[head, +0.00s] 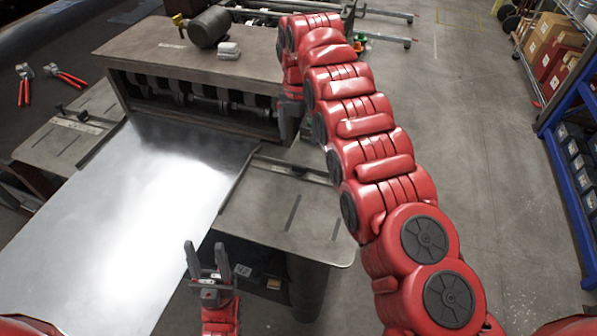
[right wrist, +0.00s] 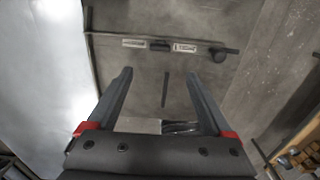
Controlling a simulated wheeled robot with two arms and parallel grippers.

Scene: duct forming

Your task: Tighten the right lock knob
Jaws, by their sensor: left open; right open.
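The right lock knob (right wrist: 219,55) is a small dark round knob at the right end of a dark guide bar (right wrist: 190,46) on the grey side table (right wrist: 240,25). My right gripper (right wrist: 157,72) is open and empty above this table. The knob lies beyond and to the right of its fingertips, apart from them. In the head view my right arm hides the knob, and the guide bar (head: 290,167) shows only in part. My left gripper (head: 206,246) is open and empty, fingers up, near the sheet's right edge.
A shiny metal sheet (head: 130,210) runs from under the forming machine (head: 190,62) towards me. A matching side table (head: 60,140) stands at its left. A motor (head: 208,27) sits on top. A blue shelf rack (head: 570,180) stands at right; the floor before it is clear.

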